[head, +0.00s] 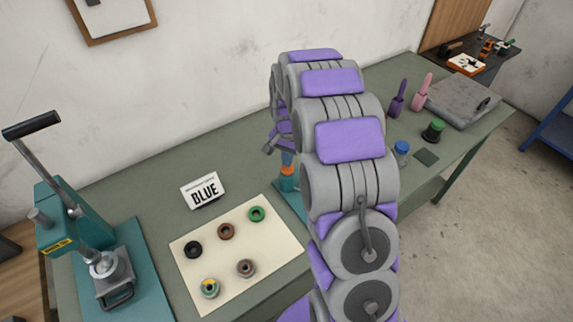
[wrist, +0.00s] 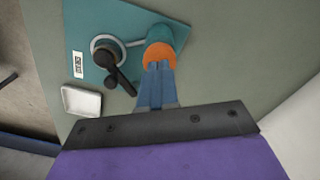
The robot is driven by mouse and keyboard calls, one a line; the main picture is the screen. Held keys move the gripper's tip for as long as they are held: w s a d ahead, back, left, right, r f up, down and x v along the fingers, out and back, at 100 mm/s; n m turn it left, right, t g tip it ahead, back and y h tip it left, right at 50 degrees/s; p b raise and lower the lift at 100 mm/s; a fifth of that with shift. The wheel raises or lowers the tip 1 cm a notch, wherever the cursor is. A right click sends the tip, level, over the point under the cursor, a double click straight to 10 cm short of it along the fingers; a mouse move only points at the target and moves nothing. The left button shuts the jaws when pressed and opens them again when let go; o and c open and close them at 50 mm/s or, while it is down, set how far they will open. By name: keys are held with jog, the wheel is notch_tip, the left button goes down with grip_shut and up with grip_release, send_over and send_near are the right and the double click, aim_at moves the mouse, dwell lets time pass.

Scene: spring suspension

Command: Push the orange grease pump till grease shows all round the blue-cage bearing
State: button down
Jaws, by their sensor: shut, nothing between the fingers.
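The orange grease pump (head: 287,171) tops a teal cylinder on a teal base plate, partly hidden behind my arm in the head view. It also shows in the wrist view as an orange ring (wrist: 159,55). My gripper (wrist: 157,72) is shut and empty, with its blue fingertips at the orange ring; I cannot tell whether they touch or hover. Beside the pump, a black handled clamp (wrist: 108,52) sits over a grey ring. No blue cage or grease is discernible there; the clamp hides the middle.
A white square dish (wrist: 82,101) lies near the base plate.

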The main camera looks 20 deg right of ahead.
notch_tip(320, 180, up, 6)
jog(key=p, duration=0.1)
jog(key=shift+p, duration=0.4)
dwell(0.4)
jog(key=s+a+r+n+b, duration=0.15)
jog(key=s+a+r, duration=0.25)
jog(key=s, duration=0.4)
jog(key=s+a+r+n, duration=0.3)
jog(key=s+r, duration=0.1)
jog(key=s, duration=0.3)
jog(key=s+a+n+g, duration=0.1)
jog(key=s+a+n, duration=0.1)
jog(key=s, duration=0.9)
jog(key=s+a+n+b, duration=0.1)
jog(key=s+a+n, duration=0.1)
jog(key=s, duration=1)
jog(key=shift+r+n+g, duration=0.25)
jog(key=shift+n+g, duration=0.15)
jog(key=shift+n, duration=0.25)
